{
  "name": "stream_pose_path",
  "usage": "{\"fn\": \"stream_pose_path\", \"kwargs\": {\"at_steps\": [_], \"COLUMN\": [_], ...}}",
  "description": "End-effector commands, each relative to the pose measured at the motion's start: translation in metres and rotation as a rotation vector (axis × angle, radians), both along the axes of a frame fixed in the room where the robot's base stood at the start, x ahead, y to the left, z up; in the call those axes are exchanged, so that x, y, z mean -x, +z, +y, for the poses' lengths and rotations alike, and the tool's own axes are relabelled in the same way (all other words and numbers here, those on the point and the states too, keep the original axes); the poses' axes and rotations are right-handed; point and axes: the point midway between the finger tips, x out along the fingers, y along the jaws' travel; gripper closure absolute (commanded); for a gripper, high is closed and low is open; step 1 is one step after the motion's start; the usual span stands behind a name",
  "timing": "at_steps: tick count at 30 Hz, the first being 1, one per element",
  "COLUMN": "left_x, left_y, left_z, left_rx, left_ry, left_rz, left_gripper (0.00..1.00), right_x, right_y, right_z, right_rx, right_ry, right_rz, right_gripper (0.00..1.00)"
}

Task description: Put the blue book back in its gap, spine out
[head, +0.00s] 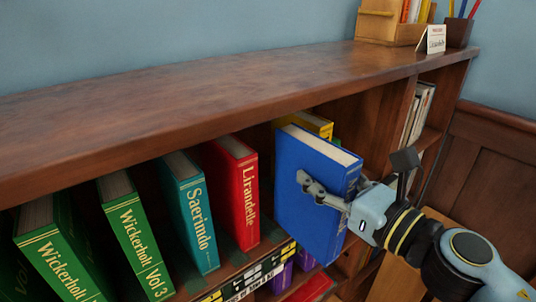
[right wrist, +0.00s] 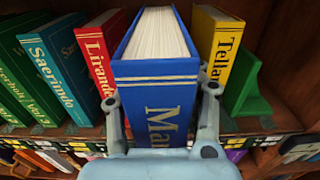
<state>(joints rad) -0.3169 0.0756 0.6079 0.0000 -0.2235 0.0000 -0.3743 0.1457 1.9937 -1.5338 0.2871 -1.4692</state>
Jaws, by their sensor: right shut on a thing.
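The blue book (head: 305,190) is upright in my right gripper (head: 328,193), with its pages' top edge showing. In the right wrist view the blue book (right wrist: 155,90) has its spine towards me, and the gripper's fingers (right wrist: 161,98) are on both sides of it. The red book (head: 238,185) stands to its left and the yellow book (right wrist: 220,50) to its right. The blue book is at the shelf front between them; its front part stands out past their spines. How deep its back part reaches is hidden. My left gripper is not in view.
A teal book (head: 190,210) and green books (head: 135,235) stand further left on the shelf. A green bookend (right wrist: 248,90) is right of the yellow book. The bookcase top (head: 200,85) overhangs the row. Labels line the shelf edge (head: 262,272).

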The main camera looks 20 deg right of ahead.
Motion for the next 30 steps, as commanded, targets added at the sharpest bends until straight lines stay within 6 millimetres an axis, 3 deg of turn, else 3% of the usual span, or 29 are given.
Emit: {"fn": "stream_pose_path", "kwargs": {"at_steps": [1,3,9,14,24,30], "left_x": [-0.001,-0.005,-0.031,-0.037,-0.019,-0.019], "left_y": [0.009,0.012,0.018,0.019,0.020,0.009], "left_z": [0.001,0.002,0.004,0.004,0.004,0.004], "left_rx": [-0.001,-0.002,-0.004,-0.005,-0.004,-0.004], "left_ry": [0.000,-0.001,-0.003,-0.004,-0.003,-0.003], "left_rz": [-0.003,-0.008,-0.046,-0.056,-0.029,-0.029], "left_gripper": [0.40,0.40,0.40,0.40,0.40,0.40], "right_x": [-0.015,-0.032,-0.070,-0.081,-0.120,-0.120], "right_y": [0.008,0.007,0.004,0.002,0.003,-0.014], "right_z": [0.006,0.012,0.026,0.030,0.044,0.044], "right_rx": [-0.006,-0.006,-0.003,-0.002,-0.003,-0.002], "right_ry": [0.000,0.000,0.002,0.002,0.003,0.003], "right_rz": [-0.007,-0.007,-0.004,-0.003,-0.004,-0.002], "right_gripper": [1.00,1.00,1.00,1.00,1.00,1.00]}}
